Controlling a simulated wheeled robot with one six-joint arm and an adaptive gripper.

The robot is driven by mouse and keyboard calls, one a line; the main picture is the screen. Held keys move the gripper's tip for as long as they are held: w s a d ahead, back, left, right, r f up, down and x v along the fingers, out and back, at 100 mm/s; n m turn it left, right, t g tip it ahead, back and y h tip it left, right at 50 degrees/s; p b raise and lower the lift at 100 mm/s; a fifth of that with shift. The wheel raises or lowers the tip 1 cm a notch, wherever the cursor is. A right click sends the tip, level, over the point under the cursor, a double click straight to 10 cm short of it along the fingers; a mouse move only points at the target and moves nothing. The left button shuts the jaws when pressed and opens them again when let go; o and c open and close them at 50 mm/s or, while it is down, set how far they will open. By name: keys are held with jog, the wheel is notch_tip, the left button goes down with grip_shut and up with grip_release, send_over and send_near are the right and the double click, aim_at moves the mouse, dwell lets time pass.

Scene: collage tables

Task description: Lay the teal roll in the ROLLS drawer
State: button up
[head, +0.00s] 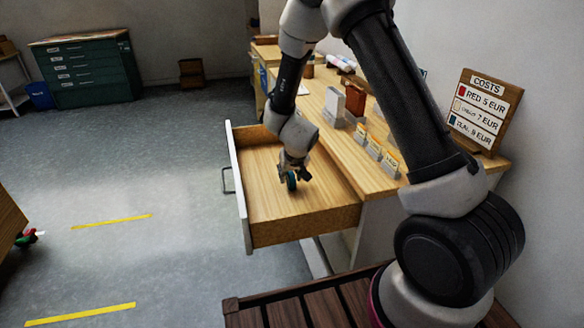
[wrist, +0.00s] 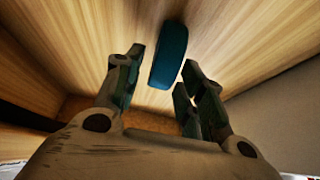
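The teal roll (head: 291,181) is inside the open wooden drawer (head: 305,232), standing on its edge on or just above the bare floor. In the wrist view the teal roll (wrist: 168,55) shows between and slightly beyond the fingertips. My gripper (head: 293,172) points down into the drawer; in the wrist view its fingers (wrist: 162,75) are spread, with a visible gap between the left finger and the roll. The right finger is close to the roll; I cannot tell whether it touches. No ROLLS label on the drawer is readable.
The desk top (head: 385,182) carries small label cards (head: 374,149), a white box (head: 334,103) and a COSTS sign (head: 485,110). The drawer's front panel (head: 237,185) and side walls surround my gripper. A dark slatted surface (head: 290,312) lies in front. Open floor is on the left.

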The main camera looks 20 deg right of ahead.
jog(key=s+r+n+t+y, duration=0.1)
jog(key=s+r+y, duration=0.1)
jog(key=s+r, duration=0.5)
jog(key=s+r+y, duration=0.2)
jog(key=s+r, duration=0.1)
jog(key=r, duration=0.8)
jog(key=s+r+n+t+y, duration=0.1)
jog(key=s+r, duration=0.3)
jog(key=r, duration=0.6)
jog(key=s+d+r+m+g+h, duration=0.1)
jog(key=s+d+r+g+h, duration=0.1)
jog(key=s+d, duration=0.5)
jog(key=s+d+r+m+g+h, duration=0.1)
jog(key=s+d+h, duration=0.1)
jog(key=s+d, duration=0.6)
jog(key=s, duration=0.5)
jog(key=shift+d+r+g+h, duration=0.3)
jog(key=shift+r+g+h, duration=0.1)
